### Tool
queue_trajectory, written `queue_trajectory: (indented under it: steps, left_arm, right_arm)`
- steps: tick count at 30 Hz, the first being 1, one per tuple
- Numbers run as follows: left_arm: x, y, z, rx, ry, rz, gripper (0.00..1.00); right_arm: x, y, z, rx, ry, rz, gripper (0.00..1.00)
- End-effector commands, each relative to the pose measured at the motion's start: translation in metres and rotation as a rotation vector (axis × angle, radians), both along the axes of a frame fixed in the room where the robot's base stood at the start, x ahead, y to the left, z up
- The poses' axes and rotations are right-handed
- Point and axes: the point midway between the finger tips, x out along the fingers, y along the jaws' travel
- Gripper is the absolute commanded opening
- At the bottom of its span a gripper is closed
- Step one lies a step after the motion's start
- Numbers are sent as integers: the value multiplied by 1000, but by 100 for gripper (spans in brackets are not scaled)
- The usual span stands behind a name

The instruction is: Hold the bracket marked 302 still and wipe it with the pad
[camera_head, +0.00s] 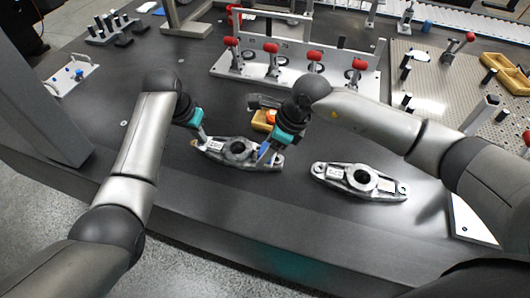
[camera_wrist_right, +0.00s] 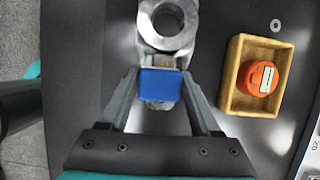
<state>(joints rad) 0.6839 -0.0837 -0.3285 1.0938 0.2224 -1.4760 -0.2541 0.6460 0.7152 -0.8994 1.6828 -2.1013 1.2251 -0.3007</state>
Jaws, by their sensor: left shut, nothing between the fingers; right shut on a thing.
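Two grey metal brackets with a central ring lie on the dark table, the left bracket (camera_head: 214,147) and the right bracket (camera_head: 336,174). Their white labels are too small to read, so I cannot tell which is 302. My left gripper (camera_head: 201,138) is shut and empty, with its tips at the left end of the left bracket. My right gripper (camera_head: 264,155) is over that bracket's right end. In the right wrist view its fingers are shut on a blue pad (camera_wrist_right: 160,84), which lies over the bracket arm (camera_wrist_right: 169,30) beside the ring. Whether pad and bracket touch is unclear.
A small yellow tray (camera_wrist_right: 230,95) with an orange round thing (camera_wrist_right: 257,78) stands beside the left bracket. A fixture with red-knobbed clamps (camera_head: 295,75) stands behind. A perforated plate (camera_head: 440,85) is at right. The table's front edge is close.

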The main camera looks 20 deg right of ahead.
Motion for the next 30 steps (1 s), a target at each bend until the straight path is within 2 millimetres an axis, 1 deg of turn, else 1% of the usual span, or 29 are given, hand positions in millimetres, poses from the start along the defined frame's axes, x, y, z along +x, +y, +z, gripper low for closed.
queue_trajectory:
  steps: [1, 8, 18, 26, 30]
  left_arm:
    - [-5, 2, -7, 5, 17, -1, 0]
    - [-4, 2, -7, 6, 16, 0, 0]
    - [-4, 2, -7, 6, 15, 0, 0]
    - [-4, 2, -7, 6, 14, 0, 0]
    - [-4, 2, -7, 6, 14, 0, 0]
  right_arm:
    - [0, -4, -4, -10, 7, -3, 20]
    - [0, -5, -4, -11, 5, -4, 19]
    - [18, -15, -2, -9, 3, -4, 19]
    - [18, -14, -2, -7, 2, -2, 19]
    - [13, -10, -2, -6, 1, 0, 19]
